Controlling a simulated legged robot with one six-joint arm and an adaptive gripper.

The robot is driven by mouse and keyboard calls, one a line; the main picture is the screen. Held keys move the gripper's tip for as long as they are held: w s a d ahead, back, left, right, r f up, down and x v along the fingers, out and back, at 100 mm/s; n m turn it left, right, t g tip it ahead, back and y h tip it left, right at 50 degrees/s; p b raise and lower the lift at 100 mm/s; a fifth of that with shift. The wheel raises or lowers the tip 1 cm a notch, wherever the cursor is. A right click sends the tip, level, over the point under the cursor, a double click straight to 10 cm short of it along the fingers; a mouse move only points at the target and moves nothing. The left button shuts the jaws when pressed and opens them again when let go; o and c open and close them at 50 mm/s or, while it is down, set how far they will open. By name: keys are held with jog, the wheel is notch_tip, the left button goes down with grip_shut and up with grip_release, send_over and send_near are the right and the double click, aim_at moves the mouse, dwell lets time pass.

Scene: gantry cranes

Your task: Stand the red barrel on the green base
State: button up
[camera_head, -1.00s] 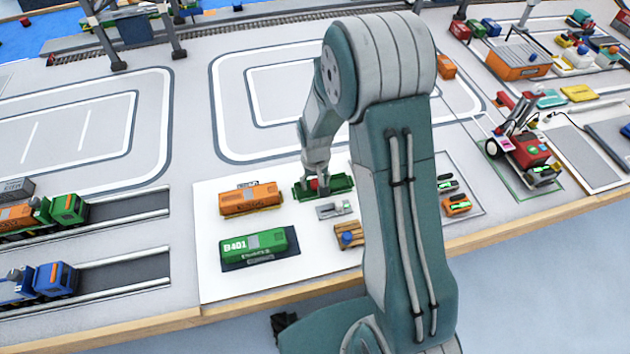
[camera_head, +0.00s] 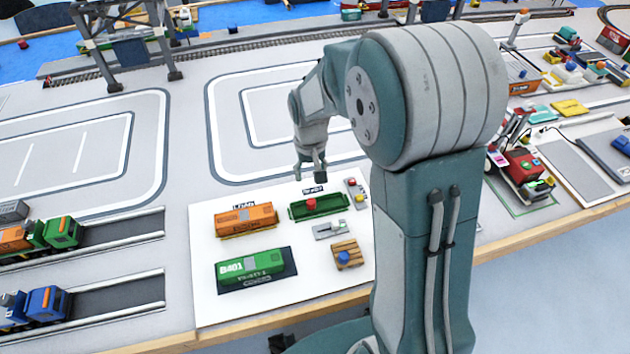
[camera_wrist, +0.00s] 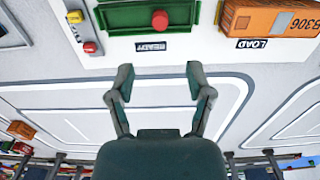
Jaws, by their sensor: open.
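The red barrel (camera_head: 311,204) sits in the green base (camera_head: 331,208), left of its middle, on the white board. It looks upright. The wrist view shows the barrel (camera_wrist: 159,20) as a short red round shape inside the green base (camera_wrist: 122,17), beside a READY label. My gripper (camera_head: 311,176) is raised behind the base, apart from the barrel. In the wrist view my gripper (camera_wrist: 159,72) has its two fingers spread, with nothing between them.
An orange container (camera_head: 246,219) sits left of the base, with a green container (camera_head: 248,266) in front of it. A pallet with a blue piece (camera_head: 344,257), a grey fixture (camera_head: 329,230) and a plate with small red and yellow pieces (camera_head: 357,205) are close by. The marked floor behind is clear.

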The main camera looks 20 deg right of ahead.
jog(key=s+r+t, duration=0.3)
jog(key=s+r, duration=0.6)
jog(key=r, duration=0.4)
jog(key=s+r+t, duration=0.1)
jog(key=s+r, duration=0.1)
jog(key=s, duration=0.4)
jog(key=s+d+r+t, duration=0.1)
jog(key=s+r, duration=0.2)
jog(key=s, duration=0.3)
jog(key=shift+d+t, duration=0.25)
jog(key=shift+t, duration=0.05)
